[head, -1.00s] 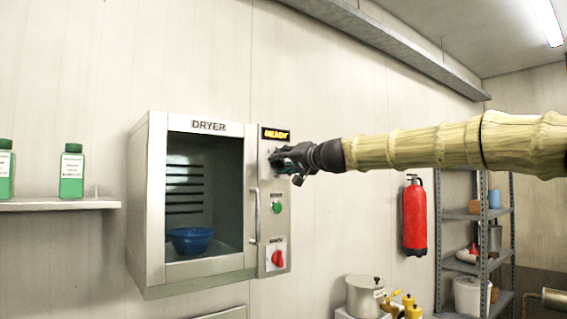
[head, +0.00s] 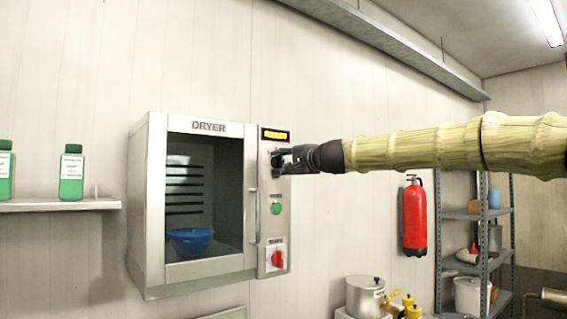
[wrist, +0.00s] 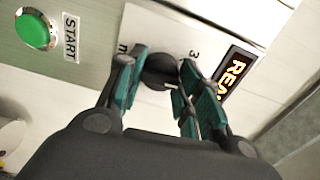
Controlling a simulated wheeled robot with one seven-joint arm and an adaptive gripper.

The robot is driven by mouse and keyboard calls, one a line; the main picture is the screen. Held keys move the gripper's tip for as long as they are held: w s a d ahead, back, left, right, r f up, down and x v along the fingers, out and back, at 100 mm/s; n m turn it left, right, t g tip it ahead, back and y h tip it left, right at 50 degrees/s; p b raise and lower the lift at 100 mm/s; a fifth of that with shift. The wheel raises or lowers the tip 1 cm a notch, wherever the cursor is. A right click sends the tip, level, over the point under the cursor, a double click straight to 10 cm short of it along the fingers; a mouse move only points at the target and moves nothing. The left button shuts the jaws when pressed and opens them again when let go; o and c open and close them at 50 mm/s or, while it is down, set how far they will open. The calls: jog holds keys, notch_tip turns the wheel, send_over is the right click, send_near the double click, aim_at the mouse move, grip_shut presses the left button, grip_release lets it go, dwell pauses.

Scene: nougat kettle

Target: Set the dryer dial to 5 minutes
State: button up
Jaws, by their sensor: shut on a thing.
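The dryer (head: 155,200) is a grey wall-mounted cabinet with a glass door and a control panel on its right side. Its dial is a black round knob (wrist: 161,70) on a pale plate, with a "3" and another mark partly showing in the wrist view. My gripper (head: 281,160) is at the dial below the lit display (head: 275,135). In the wrist view my gripper (wrist: 158,84) has its two teal-padded fingers on either side of the knob, shut on it. The fingers hide part of the scale, so the dial's setting cannot be read.
A green START button (head: 277,208) and a red knob (head: 278,259) sit lower on the panel. A blue bowl (head: 191,241) is inside the dryer. A door handle (head: 254,215) stands left of the panel. A fire extinguisher (head: 414,217) hangs to the right.

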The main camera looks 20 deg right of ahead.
jog(key=shift+f+m, duration=0.1)
jog(key=shift+m, duration=0.2)
jog(key=o, duration=1.1)
jog(key=shift+c, duration=0.2)
jog(key=v, duration=0.7)
jog(key=shift+s+d, duration=0.2)
jog(key=shift+s, duration=0.05)
